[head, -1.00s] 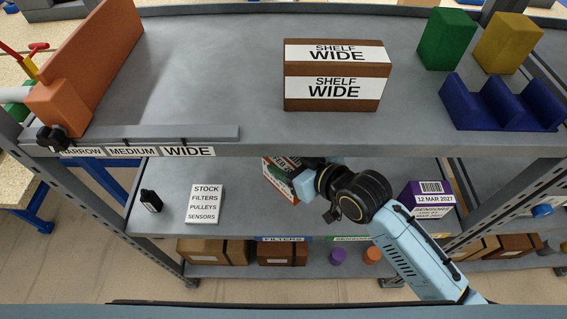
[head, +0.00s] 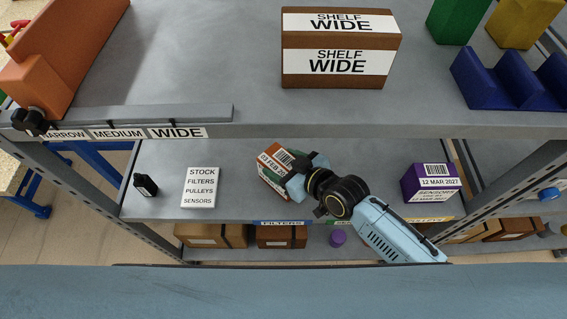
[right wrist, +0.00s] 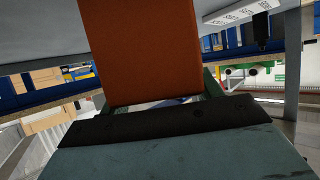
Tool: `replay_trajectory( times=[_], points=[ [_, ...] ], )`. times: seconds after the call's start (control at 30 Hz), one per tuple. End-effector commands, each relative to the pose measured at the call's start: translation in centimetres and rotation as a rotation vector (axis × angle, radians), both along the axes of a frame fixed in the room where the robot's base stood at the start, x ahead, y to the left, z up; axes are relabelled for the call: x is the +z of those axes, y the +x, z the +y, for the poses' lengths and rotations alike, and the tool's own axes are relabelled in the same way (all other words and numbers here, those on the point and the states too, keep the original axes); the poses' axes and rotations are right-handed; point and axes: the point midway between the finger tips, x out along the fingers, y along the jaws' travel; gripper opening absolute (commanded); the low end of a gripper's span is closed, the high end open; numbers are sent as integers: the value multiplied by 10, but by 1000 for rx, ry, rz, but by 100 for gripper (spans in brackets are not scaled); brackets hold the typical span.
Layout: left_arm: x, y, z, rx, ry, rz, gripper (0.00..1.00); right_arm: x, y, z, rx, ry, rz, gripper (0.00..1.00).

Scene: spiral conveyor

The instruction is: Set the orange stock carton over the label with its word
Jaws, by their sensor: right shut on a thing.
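In the right wrist view the carton's plain orange face (right wrist: 140,50) stands between the fingers. I cannot tell whether the carton touches the shelf. A green label (head: 341,222) is mostly hidden by my right arm, and a yellow label (head: 430,218) shows farther right. My left gripper is out of view.
A purple sensors carton (head: 431,183) stands on the middle shelf at right. A white list card (head: 200,187) and a small black object (head: 146,185) are at left. The upper shelf (head: 230,80) overhangs, carrying a brown SHELF WIDE box (head: 338,50). Bare shelf lies left of the carton.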

Motion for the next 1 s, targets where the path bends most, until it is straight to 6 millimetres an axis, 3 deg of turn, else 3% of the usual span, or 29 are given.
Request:
replay_trajectory(
  times=[0.3, 0.33, 0.47, 0.83, 1.0],
  points=[
    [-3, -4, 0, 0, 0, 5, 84, -2, 1, 0, -1, 3, -3, 33],
    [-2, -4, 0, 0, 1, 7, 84, -2, 0, 0, 0, 2, -1, 67],
    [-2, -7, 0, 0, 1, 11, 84, -2, 0, 0, 0, 1, -1, 84],
    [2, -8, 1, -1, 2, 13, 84, 4, 0, 0, 0, 2, -1, 85],
    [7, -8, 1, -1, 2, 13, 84, 13, -17, -17, 0, 0, 0, 85]
  ],
)
